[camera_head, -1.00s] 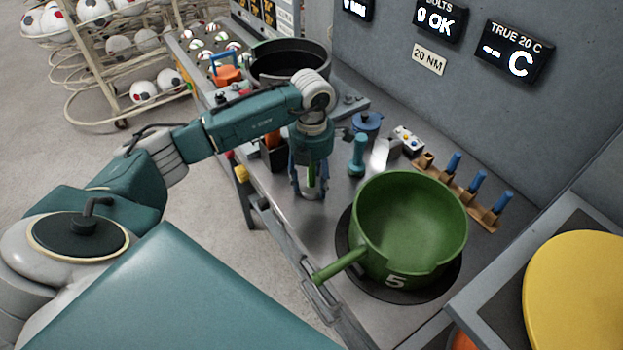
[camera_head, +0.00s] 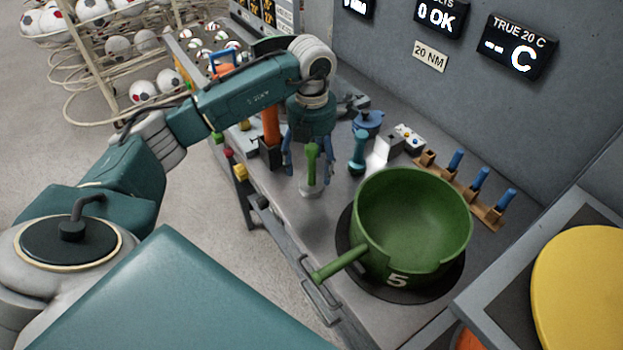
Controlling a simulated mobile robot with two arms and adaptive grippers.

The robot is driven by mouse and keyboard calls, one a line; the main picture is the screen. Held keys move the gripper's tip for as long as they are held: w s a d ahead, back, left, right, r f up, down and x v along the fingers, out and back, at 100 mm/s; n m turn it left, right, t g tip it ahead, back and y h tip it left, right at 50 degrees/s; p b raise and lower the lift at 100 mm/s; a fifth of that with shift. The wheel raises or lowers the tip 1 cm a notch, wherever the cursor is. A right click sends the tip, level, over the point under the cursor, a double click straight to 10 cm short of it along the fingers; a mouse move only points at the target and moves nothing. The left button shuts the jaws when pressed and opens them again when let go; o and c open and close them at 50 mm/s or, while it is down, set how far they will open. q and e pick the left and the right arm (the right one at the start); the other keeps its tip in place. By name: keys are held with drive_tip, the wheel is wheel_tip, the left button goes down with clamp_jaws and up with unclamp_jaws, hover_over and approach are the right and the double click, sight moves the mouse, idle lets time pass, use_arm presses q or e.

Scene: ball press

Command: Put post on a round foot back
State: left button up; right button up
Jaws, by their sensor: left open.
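The post is green and stands upright on a round, pale grey foot (camera_head: 312,191) on the grey bench top. Its green shaft (camera_head: 311,163) shows just below my left gripper. My left gripper (camera_head: 305,170) points down over the post, with its fingers open and spread to either side of the shaft. The top of the post is close under the gripper's palm. I cannot tell whether a finger touches it. My right gripper is out of view.
A blue dumbbell-shaped post (camera_head: 357,152) stands close on the right. A large green pan (camera_head: 412,220) fills the bench front, its handle (camera_head: 340,266) pointing left. A dark holder (camera_head: 270,154) with an orange handle stands left. A wooden rack (camera_head: 470,196) holds blue pegs behind.

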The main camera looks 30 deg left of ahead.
sight(312, 147)
use_arm(q)
wheel_tip(312, 147, up, 7)
drive_tip(key=shift+f+b, duration=0.2)
drive_tip(key=shift+b, duration=0.5)
